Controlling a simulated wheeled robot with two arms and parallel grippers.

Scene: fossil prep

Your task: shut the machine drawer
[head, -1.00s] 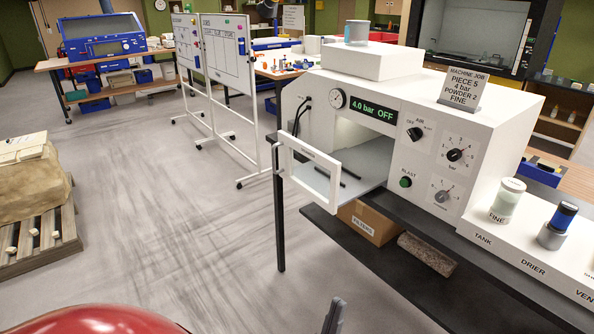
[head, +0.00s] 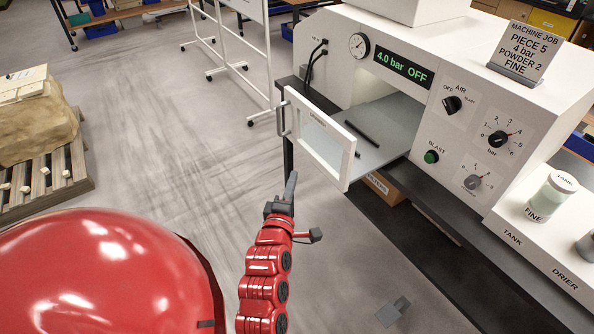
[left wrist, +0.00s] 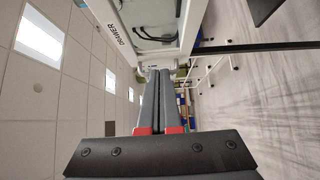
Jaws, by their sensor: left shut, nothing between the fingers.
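The machine drawer (head: 320,142) stands pulled out from the white machine's opening. It has a white frame front with a clear pane and a grey handle (head: 284,120) on its outer face. Dark rods lie on the grey floor (head: 388,122) behind the front. My left gripper (head: 291,176) is shut and empty, pointing up just in front of and below the drawer front in the head view. In the left wrist view the shut fingers (left wrist: 158,74) point ahead, with the labelled drawer front (left wrist: 128,48) above them. I cannot tell if they touch it. My right gripper is out of view.
The white machine (head: 400,40) has a display reading 4.0 bar OFF, knobs and a green button. Whiteboard stands are behind. A pallet (head: 45,190) is at left. Open floor lies between.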

